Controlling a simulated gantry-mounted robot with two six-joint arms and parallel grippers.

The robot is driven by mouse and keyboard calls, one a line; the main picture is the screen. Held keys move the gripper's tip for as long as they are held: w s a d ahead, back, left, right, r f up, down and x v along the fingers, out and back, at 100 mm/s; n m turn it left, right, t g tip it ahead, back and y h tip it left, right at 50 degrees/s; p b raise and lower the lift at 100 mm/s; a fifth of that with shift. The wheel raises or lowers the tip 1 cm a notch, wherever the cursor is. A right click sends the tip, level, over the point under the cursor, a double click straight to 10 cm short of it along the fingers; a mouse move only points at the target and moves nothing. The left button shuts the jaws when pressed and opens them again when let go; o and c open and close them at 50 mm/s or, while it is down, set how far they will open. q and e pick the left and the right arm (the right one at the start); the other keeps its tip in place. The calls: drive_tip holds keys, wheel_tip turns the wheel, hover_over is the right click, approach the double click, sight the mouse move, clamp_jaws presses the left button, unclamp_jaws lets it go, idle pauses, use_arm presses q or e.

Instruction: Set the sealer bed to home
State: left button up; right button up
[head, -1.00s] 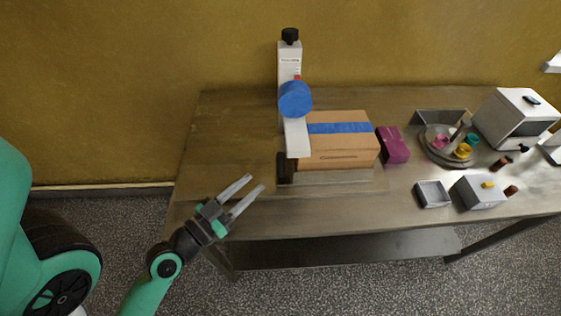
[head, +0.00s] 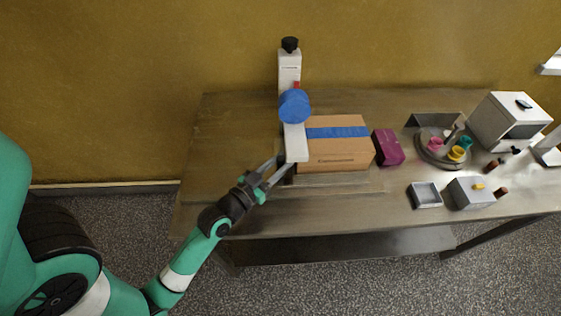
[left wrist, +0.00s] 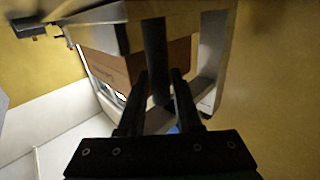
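The sealer stands at the back of the steel table, with a white column (head: 289,68), a black knob (head: 290,44) on top, a blue tape roll (head: 294,105) and a white arm (head: 295,145). A brown carton (head: 336,155) with blue tape lies against it. My left gripper (head: 287,165) is at the front left of the sealer bed (head: 335,183). In the left wrist view, its fingers (left wrist: 160,85) are apart, one on each side of a dark upright post (left wrist: 155,50). I cannot tell whether they touch it. My right gripper is out of view.
A magenta box (head: 388,147) stands right of the carton. Further right are a round tray (head: 432,153) with coloured cups, a white machine (head: 508,120), a shallow grey tray (head: 425,195) and a grey box (head: 470,193). The table's left end (head: 225,140) is clear.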

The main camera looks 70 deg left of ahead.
use_arm(q)
clamp_jaws()
idle(1.2)
